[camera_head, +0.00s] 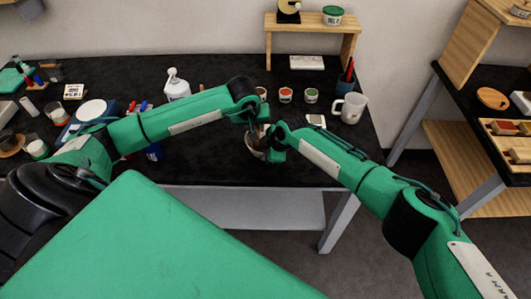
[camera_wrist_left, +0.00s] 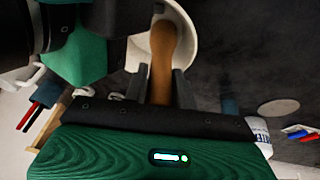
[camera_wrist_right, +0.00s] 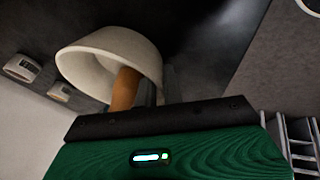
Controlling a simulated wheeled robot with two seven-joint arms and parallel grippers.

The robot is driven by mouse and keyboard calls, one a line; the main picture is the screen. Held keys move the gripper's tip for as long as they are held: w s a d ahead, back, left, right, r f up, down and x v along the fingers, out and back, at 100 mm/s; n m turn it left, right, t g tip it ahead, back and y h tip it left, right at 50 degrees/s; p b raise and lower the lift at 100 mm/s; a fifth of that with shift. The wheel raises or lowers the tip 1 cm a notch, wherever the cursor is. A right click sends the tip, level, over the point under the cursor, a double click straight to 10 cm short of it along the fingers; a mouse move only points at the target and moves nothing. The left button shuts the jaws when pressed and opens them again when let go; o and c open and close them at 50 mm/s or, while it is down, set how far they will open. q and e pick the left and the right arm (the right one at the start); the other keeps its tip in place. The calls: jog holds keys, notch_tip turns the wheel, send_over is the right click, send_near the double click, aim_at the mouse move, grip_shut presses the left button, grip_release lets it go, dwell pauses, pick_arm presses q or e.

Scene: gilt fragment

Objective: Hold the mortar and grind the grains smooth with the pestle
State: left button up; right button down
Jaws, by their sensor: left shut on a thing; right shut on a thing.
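The mortar (camera_head: 251,147) is a pale bowl near the front edge of the black table, mostly hidden by my grippers. The brown wooden pestle (camera_wrist_left: 161,55) stands in it. My left gripper (camera_wrist_left: 160,88) is shut on the pestle's upper shaft, above the bowl. My right gripper (camera_wrist_right: 158,88) is shut on the mortar's rim wall; the bowl (camera_wrist_right: 92,62) looks tilted in the right wrist view, with the pestle (camera_wrist_right: 124,90) inside. In the head view the left gripper (camera_head: 255,125) is just above the right gripper (camera_head: 268,148). The grains cannot be seen.
Small tubs (camera_head: 285,95) stand behind the mortar. A white mug (camera_head: 353,108) and a dark pen cup (camera_head: 345,82) are to the right. A white pump bottle (camera_head: 177,85) is behind my left arm. A wooden shelf (camera_head: 312,25) stands at the back.

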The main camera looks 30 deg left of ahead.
pick_arm(q)
jog(key=shift+d, duration=0.15)
jog(key=shift+w+d, duration=0.5)
jog(key=shift+w, duration=0.2)
jog(key=shift+a, duration=0.1)
jog(key=shift+s+a+f, duration=0.1)
jog(key=shift+s+a, duration=0.1)
jog(key=shift+a, duration=0.7)
jog(key=shift+d, duration=0.1)
jog(key=shift+s+d, duration=0.55)
jog(key=shift+d, duration=0.2)
jog(key=shift+w, duration=0.1)
